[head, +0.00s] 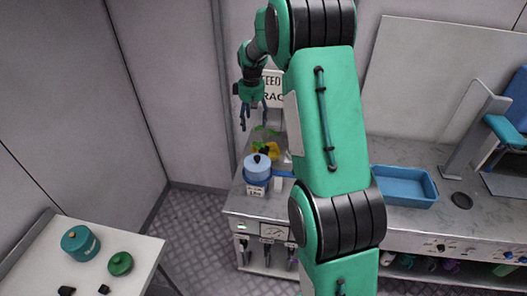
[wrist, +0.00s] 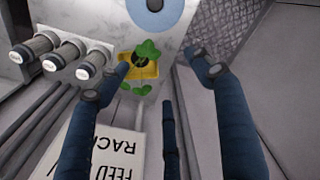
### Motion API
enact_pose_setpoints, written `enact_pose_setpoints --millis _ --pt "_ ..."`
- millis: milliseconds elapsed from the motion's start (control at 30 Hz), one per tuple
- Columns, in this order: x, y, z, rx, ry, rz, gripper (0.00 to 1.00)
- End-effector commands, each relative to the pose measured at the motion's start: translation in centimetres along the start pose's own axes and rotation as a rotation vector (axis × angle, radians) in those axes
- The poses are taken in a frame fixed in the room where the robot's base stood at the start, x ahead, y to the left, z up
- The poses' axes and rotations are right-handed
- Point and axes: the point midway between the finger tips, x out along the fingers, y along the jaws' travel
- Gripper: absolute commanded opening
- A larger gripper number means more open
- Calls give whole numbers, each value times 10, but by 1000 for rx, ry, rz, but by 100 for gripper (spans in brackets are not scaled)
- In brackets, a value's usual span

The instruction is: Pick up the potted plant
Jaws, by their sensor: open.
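The potted plant has green leaves and a yellow pot (head: 265,149) with a dark middle. In the wrist view the plant (wrist: 146,50) lies beyond my fingertips, nearer the left finger, with leaves spread over the yellow pot. My gripper (head: 253,116) hangs above the plant and slightly to its left in the head view, fingers pointing down. In the wrist view my gripper (wrist: 158,60) is open with its blue fingers spread wide and nothing between them.
A FEED RACK sign (head: 272,88) is behind my gripper. Several capped cylinders (wrist: 65,55) sit beside the plant in the wrist view. A blue tray (head: 404,186) is farther right.

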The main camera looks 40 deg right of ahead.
Motion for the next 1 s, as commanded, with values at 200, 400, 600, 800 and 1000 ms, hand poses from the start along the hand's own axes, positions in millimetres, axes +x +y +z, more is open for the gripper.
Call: enact_pose_setpoints --millis 200,400,600,800,1000 --pt "48 42 -5 -25 -35 -25 66" --pt "85 70 -5 -46 -57 -43 66" --pt "104 82 -4 -57 -65 -52 66" --pt "106 84 -4 -59 -66 -53 66" --pt "107 84 -4 -59 -66 -53 66"
